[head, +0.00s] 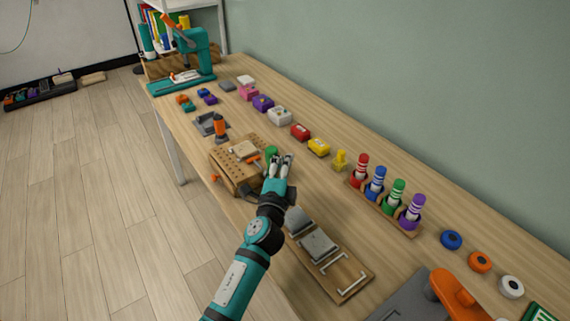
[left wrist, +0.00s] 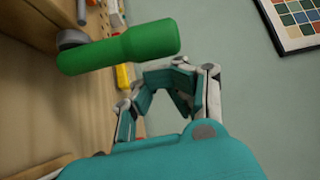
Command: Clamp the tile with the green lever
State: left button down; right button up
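The wooden clamping block (head: 228,172) with rows of holes stands on the bench, with a pale tile (head: 243,149) on its top. A green lever (head: 271,152) stands at the block's right side, partly behind my left gripper (head: 282,159). In the left wrist view the green lever (left wrist: 125,46) is a thick rounded handle at the upper left, outside the fingers. My left gripper's fingers (left wrist: 170,78) are apart with nothing between them. The gripper is close to the lever; I cannot tell whether they touch. My right gripper is not in view.
An orange-handled tool (head: 220,126) stands behind the block. Colored boxes (head: 300,132) line the wall side. A rack (head: 383,208) of several colored pegs is to the right. A wooden board with grey plates (head: 341,277) lies in front, near my left arm.

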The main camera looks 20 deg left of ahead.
pick_arm(q)
jog(key=shift+s+a, duration=0.15)
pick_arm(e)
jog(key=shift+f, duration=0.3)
pick_arm(q)
jog(key=shift+s+b, duration=0.1)
jog(key=shift+b, duration=0.25)
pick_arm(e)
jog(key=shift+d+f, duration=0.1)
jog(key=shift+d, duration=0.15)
pick_arm(q)
jog(key=shift+a, duration=0.1)
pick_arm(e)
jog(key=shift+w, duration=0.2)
pick_arm(q)
jog(key=shift+s, duration=0.1)
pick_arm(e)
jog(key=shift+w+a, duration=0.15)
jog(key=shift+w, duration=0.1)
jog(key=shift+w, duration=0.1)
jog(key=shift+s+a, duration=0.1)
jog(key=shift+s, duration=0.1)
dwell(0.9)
